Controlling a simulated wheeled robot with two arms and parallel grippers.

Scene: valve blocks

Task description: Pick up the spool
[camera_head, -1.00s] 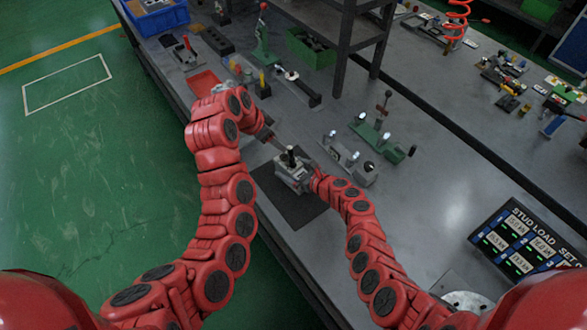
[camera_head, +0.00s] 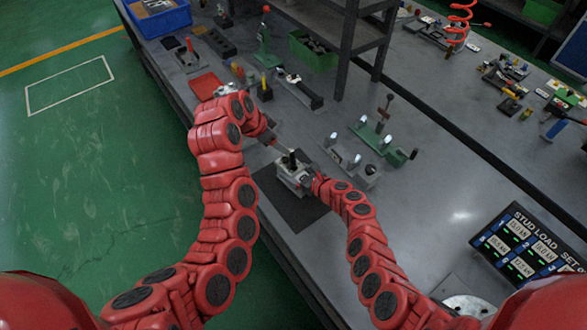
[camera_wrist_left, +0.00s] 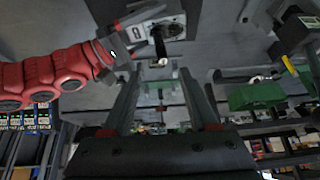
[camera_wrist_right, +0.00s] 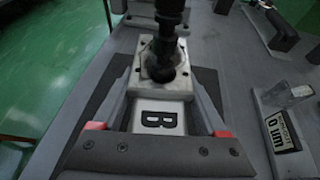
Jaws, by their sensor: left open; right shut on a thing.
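A grey valve block (camera_head: 292,179) marked B stands on a dark mat (camera_head: 280,200) on the bench. A dark upright spool (camera_head: 291,157) sticks up from its top. In the right wrist view the spool (camera_wrist_right: 166,45) rises out of the block's bore (camera_wrist_right: 160,85). My right gripper (camera_head: 309,183) is shut on the block, one finger on each side. My left gripper (camera_head: 272,139) is open and empty behind the block, near the spool but apart from it. In the left wrist view the spool (camera_wrist_left: 160,48) shows beyond the open fingers.
A grey fixture (camera_head: 352,163) and a green lever fixture (camera_head: 383,137) stand right of the block. A red tray (camera_head: 207,84), a blue bin (camera_head: 157,16) and a green bin (camera_head: 313,51) lie farther back. A display (camera_head: 524,243) stands at right. The bench between is clear.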

